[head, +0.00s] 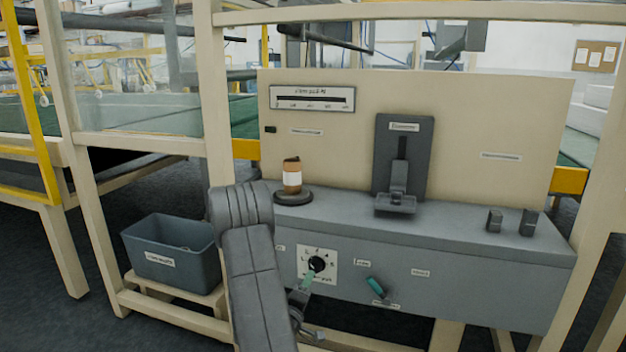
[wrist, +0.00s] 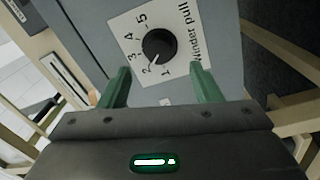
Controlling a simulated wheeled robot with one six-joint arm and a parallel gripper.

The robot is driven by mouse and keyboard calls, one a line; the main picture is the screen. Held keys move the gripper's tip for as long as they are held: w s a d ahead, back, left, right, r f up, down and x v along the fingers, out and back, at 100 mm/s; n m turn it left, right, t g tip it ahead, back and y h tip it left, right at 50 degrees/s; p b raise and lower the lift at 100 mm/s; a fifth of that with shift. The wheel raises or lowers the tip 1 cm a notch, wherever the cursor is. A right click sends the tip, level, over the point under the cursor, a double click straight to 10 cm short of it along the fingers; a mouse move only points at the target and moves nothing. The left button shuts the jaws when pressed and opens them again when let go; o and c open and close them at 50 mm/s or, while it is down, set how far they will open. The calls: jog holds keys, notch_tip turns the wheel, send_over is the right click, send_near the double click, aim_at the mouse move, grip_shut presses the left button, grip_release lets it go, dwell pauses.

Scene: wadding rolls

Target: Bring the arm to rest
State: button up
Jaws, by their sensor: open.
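My gripper (head: 306,284) is at the front of the grey console, just below the dial. In the wrist view my gripper (wrist: 161,80) has its two green fingers spread apart with nothing between them. The black dial knob (wrist: 160,44) is ahead of the fingers, on a white plate numbered 1 to 5 and marked "Winder pull". Its light pointer mark appears to lie towards the 2. The knob also shows in the head view (head: 316,264). My arm reaches up from the bottom of the head view and bends down to the dial.
A teal handle (head: 376,287) sits right of the dial. On the console (head: 450,232) are a brown-and-white roll (head: 292,176) on a dark round base, a grey upright fixture (head: 403,160) and two small dark blocks (head: 511,221). A grey bin (head: 170,250) stands at left.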

aim_at(314, 270)
jog(key=v, duration=0.7)
jog(key=b+x, duration=0.1)
jog(key=x, duration=1.2)
jog(key=shift+w+d, duration=0.2)
jog(key=shift+w+f, duration=0.1)
jog(key=shift+w, duration=0.15)
jog(key=m+b, duration=0.2)
jog(key=m, duration=0.3)
jog(key=shift+a, duration=0.1)
jog(key=m+b, duration=0.1)
jog(key=m, duration=0.3)
jog(key=shift+m+b, duration=0.3)
jog(key=shift+b, duration=0.05)
jog(key=m+b, duration=0.1)
jog(key=m, duration=0.2)
jog(key=m+b, duration=0.1)
jog(key=m, duration=0.2)
jog(key=shift+a+m+g+h, duration=0.15)
jog(key=shift+m+g+h, duration=0.15)
jog(key=shift+g, duration=0.1)
jog(key=shift+s+a, duration=0.15)
jog(key=shift+s, duration=0.25)
